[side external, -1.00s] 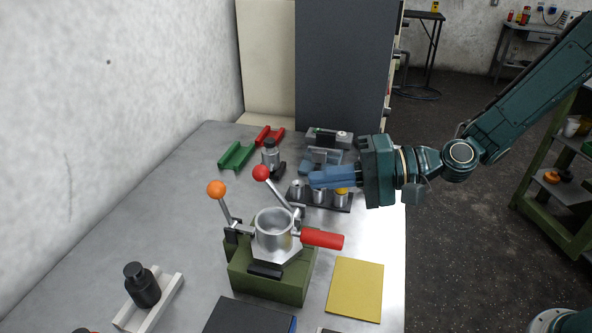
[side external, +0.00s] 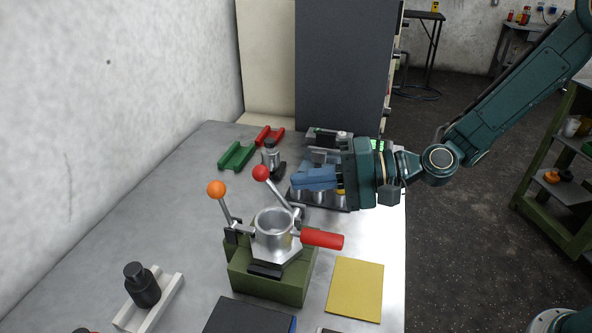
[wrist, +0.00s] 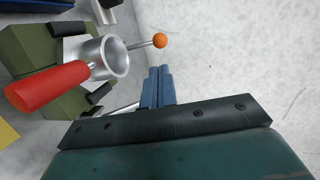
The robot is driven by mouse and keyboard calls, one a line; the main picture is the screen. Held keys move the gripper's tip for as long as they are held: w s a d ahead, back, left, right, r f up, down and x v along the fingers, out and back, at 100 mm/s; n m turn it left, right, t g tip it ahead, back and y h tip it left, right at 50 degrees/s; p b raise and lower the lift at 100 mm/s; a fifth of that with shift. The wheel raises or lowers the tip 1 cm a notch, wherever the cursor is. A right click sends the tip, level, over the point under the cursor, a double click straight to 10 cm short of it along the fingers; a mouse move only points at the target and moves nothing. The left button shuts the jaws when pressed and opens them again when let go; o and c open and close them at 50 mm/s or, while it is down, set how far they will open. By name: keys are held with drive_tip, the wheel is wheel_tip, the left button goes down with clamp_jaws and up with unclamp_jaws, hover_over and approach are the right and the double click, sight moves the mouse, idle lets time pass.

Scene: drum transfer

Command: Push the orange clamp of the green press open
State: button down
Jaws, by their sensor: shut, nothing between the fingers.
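The green press (side external: 268,277) stands on the grey table with a metal cup (side external: 273,228) on top and a red handle (side external: 322,239) to its right. The orange clamp (side external: 217,189) is an upright lever with an orange ball, on the press's left side. A second lever with a red ball (side external: 261,173) rises behind the cup. My gripper (side external: 294,179) is shut and empty, behind and to the right of the press, apart from it. In the wrist view the blue fingers (wrist: 158,72) are together, below the orange ball (wrist: 160,40).
A rack with metal cups (side external: 325,199) lies under and behind my gripper. A yellow pad (side external: 355,289) is right of the press. A black bottle (side external: 142,285) stands in a white holder at front left. Green (side external: 237,157) and red (side external: 270,135) trays lie at the back.

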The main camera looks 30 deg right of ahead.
sight(222, 183)
drive_tip(key=x, duration=1.1)
drive_tip(key=shift+w+a+r, duration=0.1)
drive_tip(key=shift+w+a, duration=0.1)
drive_tip(key=shift+a, duration=0.1)
drive_tip(key=shift+w+a+r+g+h, duration=0.2)
drive_tip(key=shift+w+a+g+h, duration=0.25)
drive_tip(key=shift+g+h, duration=0.15)
drive_tip(key=shift+w+a+m+g+h, duration=0.3)
drive_tip(key=shift+w+a+g+h, duration=0.35)
drive_tip(key=shift+h, duration=0.15)
drive_tip(key=w+a+f+g+h, duration=0.4)
drive_tip(key=w+a, duration=0.1)
drive_tip(key=shift+f+m+h, duration=0.25)
drive_tip(key=shift+m+h, duration=0.05)
idle(0.6)
drive_tip(key=shift+f, duration=0.25)
drive_tip(key=shift+r, duration=0.15)
idle(0.3)
